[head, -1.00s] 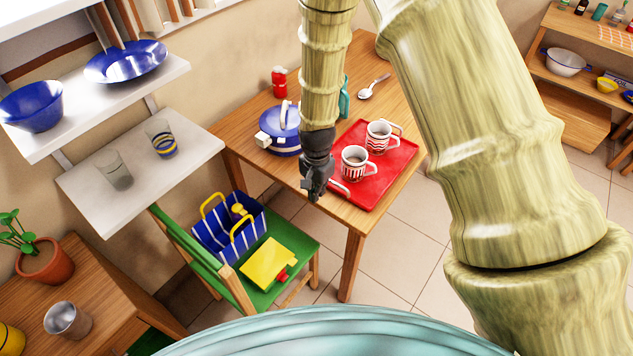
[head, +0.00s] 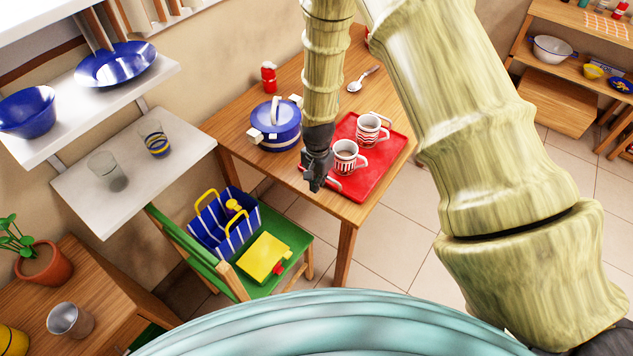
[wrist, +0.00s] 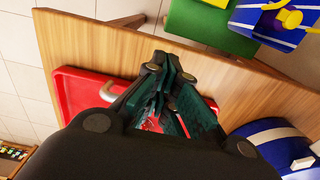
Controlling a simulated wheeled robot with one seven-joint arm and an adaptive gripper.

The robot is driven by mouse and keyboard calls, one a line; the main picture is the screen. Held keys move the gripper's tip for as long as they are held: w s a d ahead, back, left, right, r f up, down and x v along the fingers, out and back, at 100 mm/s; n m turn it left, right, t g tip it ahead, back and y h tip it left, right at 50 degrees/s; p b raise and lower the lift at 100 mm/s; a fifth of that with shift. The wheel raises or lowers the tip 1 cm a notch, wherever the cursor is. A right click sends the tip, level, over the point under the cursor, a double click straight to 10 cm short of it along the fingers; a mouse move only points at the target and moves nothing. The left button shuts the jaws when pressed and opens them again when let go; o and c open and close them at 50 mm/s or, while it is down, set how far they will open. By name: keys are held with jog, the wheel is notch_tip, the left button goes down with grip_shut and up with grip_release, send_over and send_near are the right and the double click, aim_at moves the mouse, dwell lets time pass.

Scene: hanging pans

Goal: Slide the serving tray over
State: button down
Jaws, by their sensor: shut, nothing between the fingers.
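The red serving tray (head: 375,186) lies flat on the wooden table near its front right edge. Two striped mugs (head: 346,157) (head: 368,130) stand upright on it, and a pale handle shows at its near left end. My gripper (head: 316,187) is shut and empty, pointing down beside the tray's left edge. I cannot tell whether it touches the tray. In the wrist view the shut fingers (wrist: 172,68) overlap the red tray (wrist: 75,90), and the gripper body hides most of the tray.
A blue lidded pot (head: 275,127) stands left of my gripper on the wooden table (head: 235,125). A red shaker (head: 268,77) and a spoon (head: 362,80) are farther back. A green chair (head: 285,262) with a striped basket (head: 215,215) stands before the table.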

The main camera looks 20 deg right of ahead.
jog(key=w+d+b, duration=0.2)
jog(key=w+d, duration=0.3)
jog(key=d, duration=0.2)
jog(key=w+d+b, duration=0.2)
jog(key=w+d, duration=0.4)
jog(key=d, duration=0.2)
jog(key=w+d+b, duration=0.2)
jog(key=w+d, duration=0.4)
jog(key=d, duration=0.2)
jog(key=shift+w+d+b, duration=0.1)
jog(key=shift+w+b, duration=0.15)
jog(key=shift+b, duration=0.05)
jog(key=a, duration=0.1)
jog(key=s+a+p, duration=0.1)
jog(key=s+a, duration=0.1)
jog(key=shift+s+a+r, duration=0.15)
jog(key=shift+s+a, duration=0.1)
jog(key=shift+a, duration=0.05)
notch_tip(320, 180, up, 10)
jog(key=b, duration=0.2)
jog(key=shift+d, duration=0.25)
